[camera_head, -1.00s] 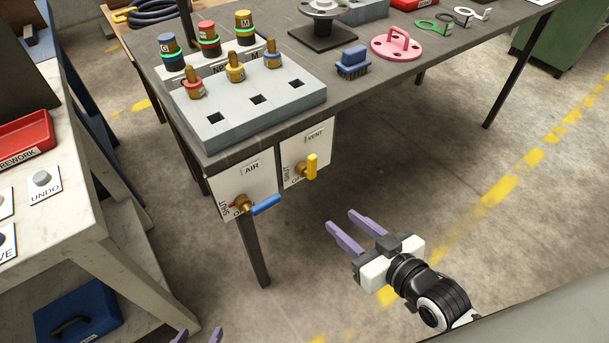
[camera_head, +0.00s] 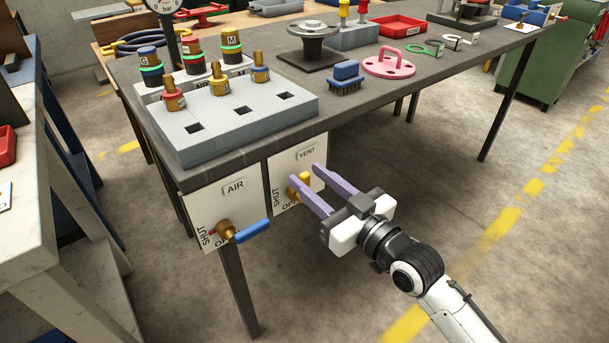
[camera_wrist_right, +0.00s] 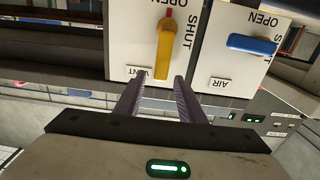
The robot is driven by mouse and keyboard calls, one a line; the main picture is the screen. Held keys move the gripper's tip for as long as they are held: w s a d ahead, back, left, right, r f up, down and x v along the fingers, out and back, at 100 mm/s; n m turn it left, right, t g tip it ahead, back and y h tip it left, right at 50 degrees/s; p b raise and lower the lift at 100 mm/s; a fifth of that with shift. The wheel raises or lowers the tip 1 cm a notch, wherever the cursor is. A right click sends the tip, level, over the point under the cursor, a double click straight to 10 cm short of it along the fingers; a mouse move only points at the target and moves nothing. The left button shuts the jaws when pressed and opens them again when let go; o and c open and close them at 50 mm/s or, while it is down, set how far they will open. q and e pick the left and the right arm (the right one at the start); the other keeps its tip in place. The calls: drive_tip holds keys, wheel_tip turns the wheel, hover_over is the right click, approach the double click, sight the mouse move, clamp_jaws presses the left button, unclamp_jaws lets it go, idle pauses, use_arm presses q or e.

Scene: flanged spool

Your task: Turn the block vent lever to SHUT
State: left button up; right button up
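The vent lever (camera_head: 305,179) is a yellow handle on a white panel under the table's front edge. In the right wrist view the yellow lever (camera_wrist_right: 163,58) points toward the VENT label, and its red tip at the other end points toward OPEN. SHUT is printed beside it. My right gripper (camera_head: 306,174) is open in front of the panel, with one purple finger on each side of the lever. In the right wrist view the fingers (camera_wrist_right: 158,80) show gaps to the handle; their exact depth is unclear. My left gripper is out of view.
The air valve with a blue lever (camera_head: 252,231) is on the neighbouring panel to the left. A table leg (camera_head: 238,290) stands below it. A grey block (camera_head: 250,118) with brass plugs lies on the table above. The floor to the right is clear.

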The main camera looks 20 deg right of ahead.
drive_tip(key=shift+x, duration=1.3)
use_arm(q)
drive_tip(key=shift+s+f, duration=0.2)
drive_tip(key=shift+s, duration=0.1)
use_arm(e)
clamp_jaws()
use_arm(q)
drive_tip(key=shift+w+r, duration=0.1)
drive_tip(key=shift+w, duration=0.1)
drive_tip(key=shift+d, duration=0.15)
